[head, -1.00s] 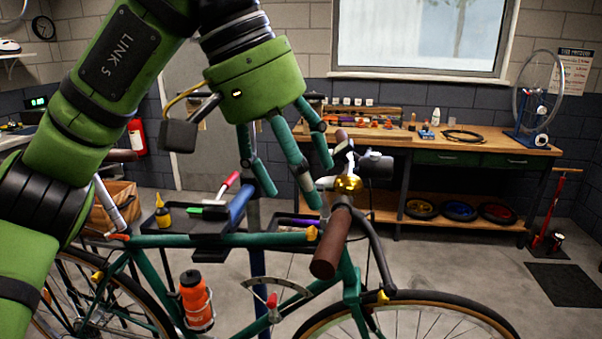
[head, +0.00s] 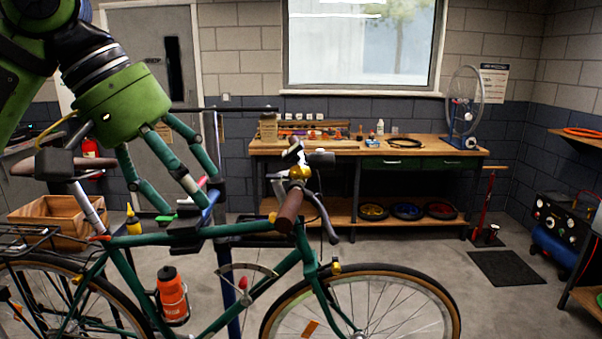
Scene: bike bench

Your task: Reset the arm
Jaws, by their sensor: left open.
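My left arm comes in from the upper left in the head view. Its gripper (head: 168,208) hangs down, open, with its fingers spread and nothing seen between them. It shows in front of the grey door and above the green bike's frame (head: 225,230), close to the tool tray (head: 187,232) in the picture. Whether the fingertips touch anything there is hard to tell. My right gripper is not in view.
The bike stands across the foreground, with its handlebar grip (head: 289,211) and an orange bottle (head: 172,295). A wooden workbench (head: 345,147) runs along the back wall. A compressor (head: 560,235) stands at the right.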

